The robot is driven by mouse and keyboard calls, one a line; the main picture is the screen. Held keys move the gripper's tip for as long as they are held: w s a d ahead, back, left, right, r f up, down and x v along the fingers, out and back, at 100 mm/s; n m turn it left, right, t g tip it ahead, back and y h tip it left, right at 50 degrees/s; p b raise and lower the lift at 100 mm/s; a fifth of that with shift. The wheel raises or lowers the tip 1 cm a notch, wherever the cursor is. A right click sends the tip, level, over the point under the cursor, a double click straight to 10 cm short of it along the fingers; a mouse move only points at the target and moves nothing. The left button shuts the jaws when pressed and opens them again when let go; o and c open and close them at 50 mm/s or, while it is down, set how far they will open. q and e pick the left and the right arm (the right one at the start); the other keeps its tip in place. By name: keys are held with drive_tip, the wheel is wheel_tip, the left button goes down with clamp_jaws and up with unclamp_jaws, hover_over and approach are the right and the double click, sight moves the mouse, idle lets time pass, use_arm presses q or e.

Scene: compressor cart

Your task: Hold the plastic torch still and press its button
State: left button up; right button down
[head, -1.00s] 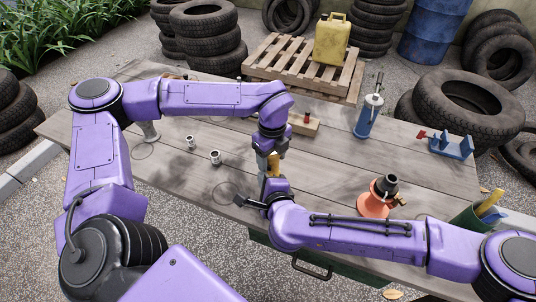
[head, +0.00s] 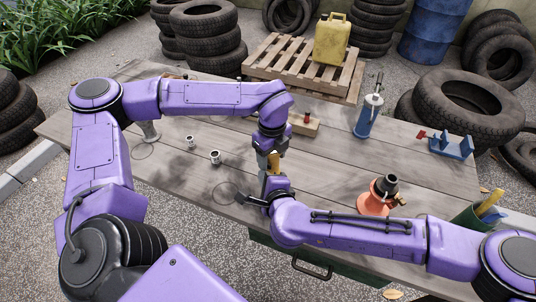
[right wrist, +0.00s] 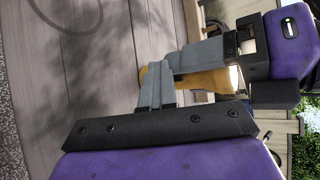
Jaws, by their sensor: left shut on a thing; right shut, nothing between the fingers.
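The plastic torch is yellow-orange; a part of it shows in the head view (head: 273,164) below my left gripper, over the table's front part. My left gripper (head: 268,158) is shut on it from above. In the right wrist view the torch (right wrist: 208,80) lies beside the grey fingers of my left gripper (right wrist: 190,58). My right gripper (right wrist: 160,80) is shut and empty, its fingertips close to the torch's end; I cannot tell whether they touch. In the head view my right arm's wrist hides the torch's lower part. The button is not visible.
On the wooden table (head: 330,170) stand two small metal cups (head: 215,157), an orange cone-shaped thing (head: 376,198), a blue bottle-like tool (head: 368,118) and a blue bracket (head: 452,146). A green container (head: 466,218) is at the right edge.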

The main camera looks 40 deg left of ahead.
drive_tip(key=shift+w+d+r+t, duration=0.1)
drive_tip(key=shift+w+t, duration=0.05)
drive_tip(key=shift+w, duration=0.25)
drive_tip(key=shift+w+d+r+t, duration=0.1)
drive_tip(key=shift+w+t, duration=0.05)
drive_tip(key=shift+w, duration=0.25)
drive_tip(key=shift+s, duration=0.15)
drive_tip(key=shift+s+d+r, duration=0.2)
drive_tip(key=shift+s, duration=0.3)
drive_tip(key=shift+s+d+f, duration=0.1)
drive_tip(key=shift+s+d, duration=0.05)
drive_tip(key=shift+s, duration=0.8)
drive_tip(key=shift+s+d+f, duration=0.1)
drive_tip(key=shift+s+d, duration=0.1)
drive_tip(key=shift+s, duration=0.7)
drive_tip(key=shift+s+d+f, duration=0.1)
drive_tip(key=shift+s+d, duration=0.05)
drive_tip(key=shift+s, duration=0.8)
drive_tip(key=s, duration=0.4)
drive_tip(key=shift+s+d, duration=0.3)
drive_tip(key=shift+d, duration=0.05)
drive_tip(key=shift+f, duration=0.1)
drive_tip(key=shift+w, duration=0.15)
